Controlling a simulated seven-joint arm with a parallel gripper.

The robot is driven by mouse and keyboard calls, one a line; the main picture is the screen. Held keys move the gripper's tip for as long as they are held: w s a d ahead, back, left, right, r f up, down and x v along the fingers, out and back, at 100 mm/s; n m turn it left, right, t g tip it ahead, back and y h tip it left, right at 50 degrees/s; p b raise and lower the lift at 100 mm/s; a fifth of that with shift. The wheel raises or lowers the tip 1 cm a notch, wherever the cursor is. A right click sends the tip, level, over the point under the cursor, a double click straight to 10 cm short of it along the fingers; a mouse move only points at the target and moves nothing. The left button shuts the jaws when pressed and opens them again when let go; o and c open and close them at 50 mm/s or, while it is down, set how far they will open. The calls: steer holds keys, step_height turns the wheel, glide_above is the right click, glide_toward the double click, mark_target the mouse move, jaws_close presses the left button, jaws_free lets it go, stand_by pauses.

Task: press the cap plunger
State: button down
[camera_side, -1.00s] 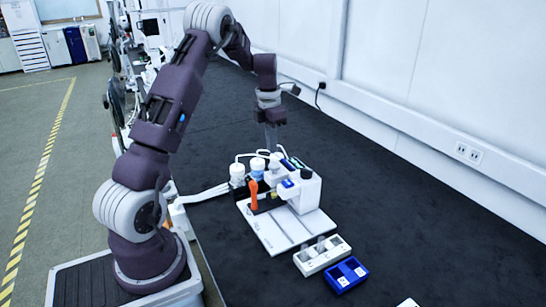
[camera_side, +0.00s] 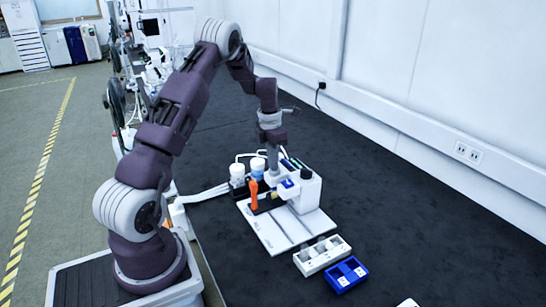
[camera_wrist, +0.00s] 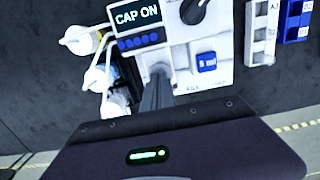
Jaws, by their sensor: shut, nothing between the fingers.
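The white capping machine (camera_side: 309,190) stands on a pale base plate on the dark bench. In the wrist view its display (camera_wrist: 137,17) reads "CAP ON". My gripper (camera_side: 272,166) is shut and empty, pointing down at the top of the machine's left part.
A blue button (camera_wrist: 207,62) and a black knob (camera_wrist: 193,10) are on the machine beside the fingers. White-capped bottles (camera_side: 237,171) with tubes and an orange upright part (camera_side: 253,196) stand close by. A white rack (camera_side: 322,257) and a blue rack (camera_side: 346,275) lie in front.

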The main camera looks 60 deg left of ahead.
steer(key=shift+s+f, duration=0.1)
steer(key=shift+f, duration=0.1)
step_height(320, 180, up, 14)
steer(key=shift+s+r, duration=0.2)
steer(key=shift+s, duration=0.1)
stand_by(0.6)
steer(key=s+d+r+m+t, duration=0.1)
steer(key=s+d+r+m, duration=0.3)
steer(key=d+m, duration=0.35)
steer(key=s+d+r+m+t, duration=0.1)
steer(key=s+d+r+m, duration=0.25)
steer(key=d+m, duration=0.35)
steer(key=s+d+r+m+t, duration=0.1)
steer(key=s+d+r+m, duration=0.4)
steer(key=d, duration=0.4)
steer(key=s+d+f+m+t, duration=0.1)
steer(key=s+d+f+m, duration=0.1)
steer(key=s+m, duration=0.4)
steer(key=s+d+f+m, duration=0.2)
steer(key=s+d+m, duration=0.3)
steer(key=m, duration=0.5)
steer(key=shift+s+d+f+t, duration=0.15)
steer(key=shift+s+f+t, duration=0.1)
steer(key=shift+s+t, duration=0.15)
